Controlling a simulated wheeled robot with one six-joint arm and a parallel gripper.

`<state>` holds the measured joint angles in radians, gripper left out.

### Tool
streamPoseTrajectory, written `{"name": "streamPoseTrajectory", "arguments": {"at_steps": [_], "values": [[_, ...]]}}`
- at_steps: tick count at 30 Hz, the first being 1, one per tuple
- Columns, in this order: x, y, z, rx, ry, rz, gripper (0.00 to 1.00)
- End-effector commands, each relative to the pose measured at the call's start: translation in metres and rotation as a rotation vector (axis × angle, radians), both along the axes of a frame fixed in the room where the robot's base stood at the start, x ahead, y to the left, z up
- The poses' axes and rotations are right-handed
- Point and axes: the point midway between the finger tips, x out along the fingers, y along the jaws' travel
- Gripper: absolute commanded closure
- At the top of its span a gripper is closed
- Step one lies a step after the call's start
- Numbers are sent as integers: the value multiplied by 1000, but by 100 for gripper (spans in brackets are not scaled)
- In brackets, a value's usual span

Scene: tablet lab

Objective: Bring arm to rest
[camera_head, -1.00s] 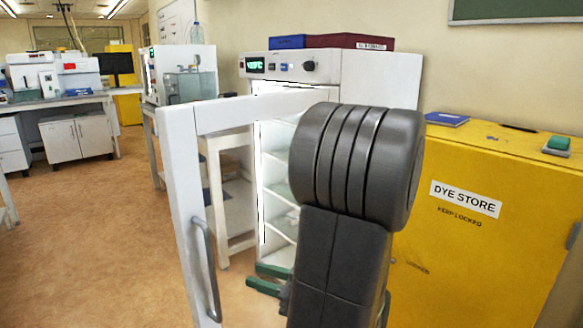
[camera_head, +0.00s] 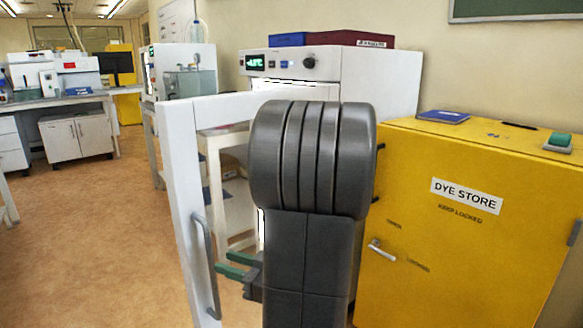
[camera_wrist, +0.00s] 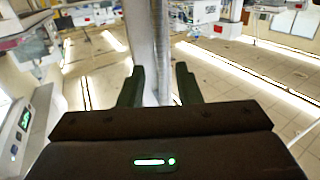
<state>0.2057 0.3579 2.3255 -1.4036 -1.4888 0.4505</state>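My gripper (camera_head: 230,264) shows green fingertips left of my dark arm in the head view. In the wrist view the two fingers (camera_wrist: 158,86) stand apart, so it is open. A grey vertical post (camera_wrist: 150,40) shows between and beyond them; I cannot tell whether it is part of the door or whether anything touches. The white cabinet's open door (camera_head: 179,150) stands left of my arm, with a grey handle (camera_head: 208,265) close to the fingertips in the picture. My upright arm hides most of the cabinet's inside.
The white cabinet (camera_head: 390,85) carries a blue and a dark red box (camera_head: 350,39). A yellow dye store cabinet (camera_head: 470,250) stands right of my arm. A white cart (camera_head: 235,200) is behind the door. The floor (camera_head: 100,240) at left is open.

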Motion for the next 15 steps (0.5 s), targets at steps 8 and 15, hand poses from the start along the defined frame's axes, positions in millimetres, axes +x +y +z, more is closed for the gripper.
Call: {"name": "streamPoseTrajectory", "arguments": {"at_steps": [8,15], "values": [[9,25,-1,0,-1,4,69],[18,46,-1,0,0,4,69]]}}
